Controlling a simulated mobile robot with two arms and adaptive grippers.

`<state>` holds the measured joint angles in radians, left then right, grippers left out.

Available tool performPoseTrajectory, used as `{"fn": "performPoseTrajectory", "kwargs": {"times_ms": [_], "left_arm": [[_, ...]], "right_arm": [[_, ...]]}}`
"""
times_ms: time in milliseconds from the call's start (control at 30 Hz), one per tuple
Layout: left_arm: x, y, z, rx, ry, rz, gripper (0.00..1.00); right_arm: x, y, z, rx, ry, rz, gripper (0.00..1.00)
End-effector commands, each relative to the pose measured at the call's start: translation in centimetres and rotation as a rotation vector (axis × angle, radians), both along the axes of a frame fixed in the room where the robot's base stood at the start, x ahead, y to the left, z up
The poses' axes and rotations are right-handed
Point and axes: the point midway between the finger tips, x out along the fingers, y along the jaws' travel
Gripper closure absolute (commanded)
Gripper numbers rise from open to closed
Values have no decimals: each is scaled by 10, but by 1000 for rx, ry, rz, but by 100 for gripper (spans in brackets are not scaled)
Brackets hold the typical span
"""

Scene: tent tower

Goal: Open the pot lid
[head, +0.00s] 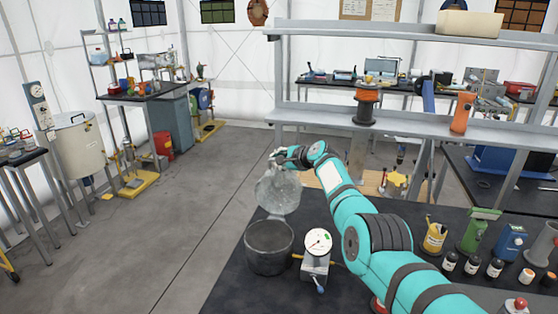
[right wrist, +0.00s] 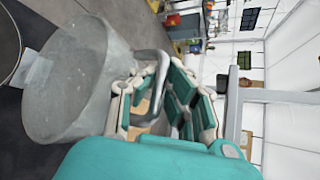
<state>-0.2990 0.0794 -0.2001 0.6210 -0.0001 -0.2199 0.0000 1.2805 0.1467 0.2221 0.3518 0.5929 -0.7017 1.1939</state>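The dark grey pot (head: 269,250) stands on the black bench, and its mouth is uncovered. Its grey lid (head: 278,192) stands steeply tilted above the pot's far rim, its round face toward the head camera. In the right wrist view the lid (right wrist: 75,85) fills the left side, with a pale bracket (right wrist: 38,72) at its edge beside the pot's rim. My right gripper (head: 279,157) is at the lid's upper edge. In the wrist view its fingers (right wrist: 158,98) close around the lid's bent handle (right wrist: 152,62); the exact contact is partly hidden. My left gripper is out of view.
A gauge box (head: 317,252) with a small lever stands right beside the pot. Bottles, a yellow cup (head: 434,238) and a green device (head: 478,230) stand on the bench at the right. A shelf (head: 410,124) runs behind my arm. Open floor lies left of the bench.

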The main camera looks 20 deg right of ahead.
Motion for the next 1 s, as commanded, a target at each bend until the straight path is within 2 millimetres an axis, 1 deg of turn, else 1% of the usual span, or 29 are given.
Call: {"fn": "performPoseTrajectory", "kwargs": {"times_ms": [367,400,600,1000], "left_arm": [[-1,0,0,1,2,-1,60],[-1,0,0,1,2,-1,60],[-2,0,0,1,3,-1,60],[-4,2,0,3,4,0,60]], "right_arm": [[0,-1,0,-4,-1,0,100],[0,-1,0,-4,-1,0,90],[0,0,0,-2,0,0,66],[-2,-2,1,-2,-2,-1,66]]}}
